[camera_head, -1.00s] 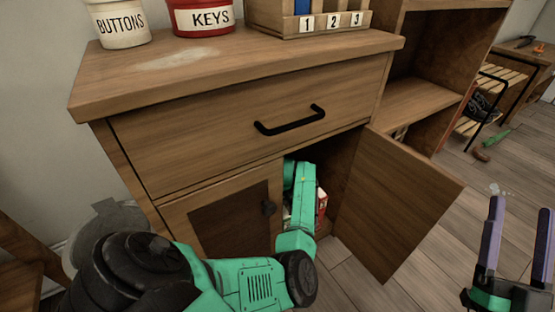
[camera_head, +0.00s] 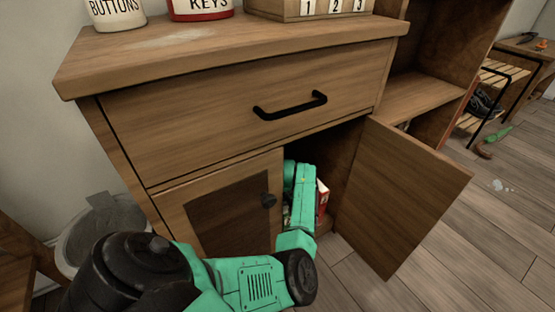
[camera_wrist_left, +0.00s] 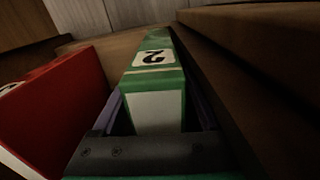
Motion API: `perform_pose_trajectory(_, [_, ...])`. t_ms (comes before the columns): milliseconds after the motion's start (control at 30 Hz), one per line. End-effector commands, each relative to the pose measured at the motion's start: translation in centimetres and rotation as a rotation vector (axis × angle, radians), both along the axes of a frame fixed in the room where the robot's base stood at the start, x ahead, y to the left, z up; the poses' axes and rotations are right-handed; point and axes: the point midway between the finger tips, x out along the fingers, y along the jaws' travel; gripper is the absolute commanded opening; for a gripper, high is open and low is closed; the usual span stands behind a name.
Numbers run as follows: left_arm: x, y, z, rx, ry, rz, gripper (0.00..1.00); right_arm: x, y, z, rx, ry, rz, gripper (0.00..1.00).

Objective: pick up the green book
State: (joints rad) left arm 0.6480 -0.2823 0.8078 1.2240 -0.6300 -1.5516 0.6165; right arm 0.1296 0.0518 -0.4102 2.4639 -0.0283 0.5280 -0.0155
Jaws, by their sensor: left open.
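The green book (camera_wrist_left: 152,78) has a white label with a 2, seen upside down, and stands inside the dim cabinet in the left wrist view. My left gripper (camera_wrist_left: 158,112) is open, with one purple finger on each side of the near end of the book. I cannot tell whether the fingers touch it. In the head view my left arm reaches into the cabinet through the open door, and the gripper and green book are hidden there. My right gripper is not in view.
A red book (camera_wrist_left: 62,105) stands close to the left of the green one; a dark wooden wall is close on the right. The open cabinet door (camera_head: 400,195) swings out right of my arm. A drawer with a black handle (camera_head: 290,106) is above.

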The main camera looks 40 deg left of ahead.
Motion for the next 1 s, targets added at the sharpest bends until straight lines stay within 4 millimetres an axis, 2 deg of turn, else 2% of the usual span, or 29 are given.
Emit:
perform_pose_trajectory(67, [0.0, 0.0, -0.1, 0.0, 0.0, 0.0, 0.78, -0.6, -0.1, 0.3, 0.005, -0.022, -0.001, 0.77])
perform_pose_trajectory(267, [0.0, 0.0, -0.1, 0.0, 0.0, 0.0, 0.78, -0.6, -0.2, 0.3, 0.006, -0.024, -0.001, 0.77])
perform_pose_trajectory(300, [0.0, 0.0, -0.1, 0.0, 0.0, 0.0, 0.62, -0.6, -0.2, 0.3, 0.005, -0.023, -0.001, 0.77])
perform_pose_trajectory(467, [0.0, 0.0, -0.1, 0.0, 0.0, 0.0, 0.01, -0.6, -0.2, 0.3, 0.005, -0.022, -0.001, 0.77])
perform_pose_trajectory(867, [0.0, 0.0, 0.1, 0.002, -0.001, 0.0, 0.0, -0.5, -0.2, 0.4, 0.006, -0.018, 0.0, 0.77])
perform_pose_trajectory(1000, [0.0, 0.1, 0.2, 0.002, -0.001, 0.0, 0.0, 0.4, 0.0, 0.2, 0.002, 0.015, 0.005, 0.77])
